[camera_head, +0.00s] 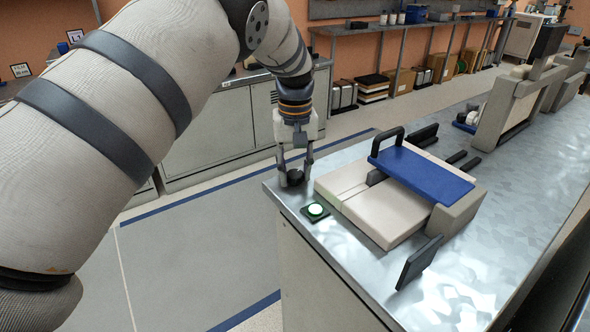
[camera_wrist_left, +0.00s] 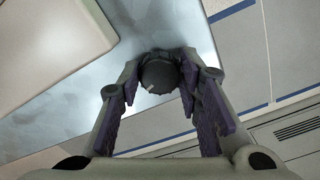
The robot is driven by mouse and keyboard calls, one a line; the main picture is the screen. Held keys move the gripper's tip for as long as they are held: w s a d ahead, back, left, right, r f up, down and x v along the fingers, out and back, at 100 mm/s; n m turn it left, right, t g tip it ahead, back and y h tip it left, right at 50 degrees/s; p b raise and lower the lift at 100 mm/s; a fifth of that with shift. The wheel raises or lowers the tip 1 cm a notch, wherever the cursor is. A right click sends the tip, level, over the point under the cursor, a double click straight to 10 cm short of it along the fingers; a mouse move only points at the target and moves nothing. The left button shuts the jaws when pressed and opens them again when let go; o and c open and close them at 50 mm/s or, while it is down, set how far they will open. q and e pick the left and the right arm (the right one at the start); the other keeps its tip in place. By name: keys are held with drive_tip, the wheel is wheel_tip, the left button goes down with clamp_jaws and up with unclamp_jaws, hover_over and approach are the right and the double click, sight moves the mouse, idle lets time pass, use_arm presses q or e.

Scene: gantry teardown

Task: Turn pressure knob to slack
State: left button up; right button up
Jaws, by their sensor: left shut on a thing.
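The pressure knob (camera_head: 295,176) is a small dark round knob on the metal bench top, near its left corner. In the left wrist view the knob (camera_wrist_left: 158,74) shows a ridged edge and a short white mark on its face, pointing to the lower left. My left gripper (camera_head: 294,172) comes down over the knob from above. It is shut on the knob, with one purple-padded finger on each side in the left wrist view (camera_wrist_left: 160,88). The fingers hide parts of the knob's sides. Any scale around the knob cannot be made out. My right gripper is not in view.
The white gantry unit (camera_head: 385,218) with a blue plate (camera_head: 422,170) and black handle stands close to the right. A dark upright plate (camera_head: 419,262) stands nearer the front. Floor is open left of the bench.

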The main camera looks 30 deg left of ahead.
use_arm(q)
drive_tip(key=n, duration=0.7)
drive_tip(key=shift+f, duration=0.1)
drive_tip(key=n, duration=0.3)
drive_tip(key=shift+n, duration=0.4)
drive_tip(key=shift+n+b, duration=0.3)
drive_tip(key=shift+n, duration=1.6)
drive_tip(key=o, duration=1.1)
drive_tip(key=shift+o, duration=0.2)
